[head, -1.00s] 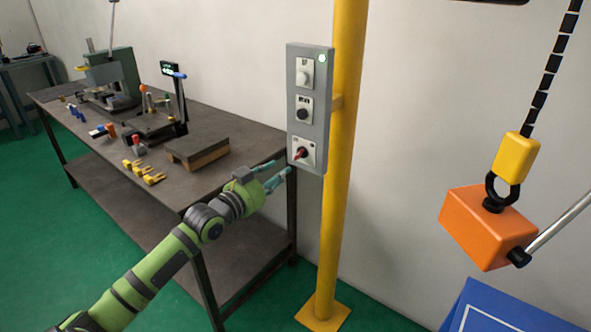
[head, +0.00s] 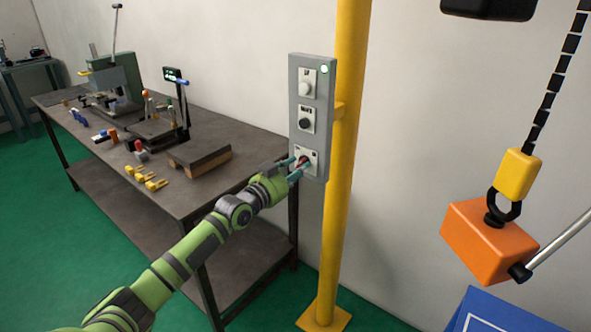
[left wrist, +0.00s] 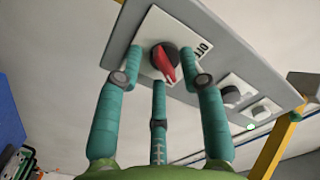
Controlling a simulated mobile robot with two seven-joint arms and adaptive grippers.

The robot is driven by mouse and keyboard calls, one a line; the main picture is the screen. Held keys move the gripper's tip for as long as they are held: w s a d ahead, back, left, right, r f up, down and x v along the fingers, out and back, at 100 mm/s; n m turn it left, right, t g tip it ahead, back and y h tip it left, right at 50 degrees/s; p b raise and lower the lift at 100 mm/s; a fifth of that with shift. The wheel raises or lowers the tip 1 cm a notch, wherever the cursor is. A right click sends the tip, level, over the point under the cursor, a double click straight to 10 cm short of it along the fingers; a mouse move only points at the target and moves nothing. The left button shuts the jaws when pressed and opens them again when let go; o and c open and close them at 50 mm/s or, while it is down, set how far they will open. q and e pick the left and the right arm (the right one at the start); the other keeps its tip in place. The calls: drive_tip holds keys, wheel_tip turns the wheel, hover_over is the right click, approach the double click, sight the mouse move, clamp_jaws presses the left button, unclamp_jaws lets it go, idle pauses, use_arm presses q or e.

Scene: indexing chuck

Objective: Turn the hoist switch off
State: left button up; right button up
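The hoist switch is a red knob on a white plate at the bottom of the grey control box (head: 313,140). In the left wrist view the red knob (left wrist: 165,62) sits on a dark round base, with "OFF" lettering beside it on the plate. My left gripper (head: 298,171) is at the switch. In the left wrist view its teal fingers (left wrist: 160,85) are spread around the knob, with gaps between fingers and knob. Its fingers partly hide the knob in the head view. My right gripper is not in view.
The box hangs on a yellow post (head: 345,190) and carries two more knobs and a lit green lamp (head: 324,69). A workbench (head: 235,165) with tools stands left. An orange block (head: 488,240) hangs from a chain at right.

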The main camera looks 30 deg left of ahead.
use_arm(q)
clamp_jaws()
drive_tip(key=shift+n, duration=0.3)
drive_tip(key=n, duration=0.5)
drive_tip(key=n+p, duration=0.1)
drive_tip(key=n, duration=0.5)
drive_tip(key=shift+d+r, duration=0.15)
drive_tip(key=shift+d, duration=0.05)
drive_tip(key=shift+n, duration=0.4)
unclamp_jaws()
drive_tip(key=shift+s, duration=0.15)
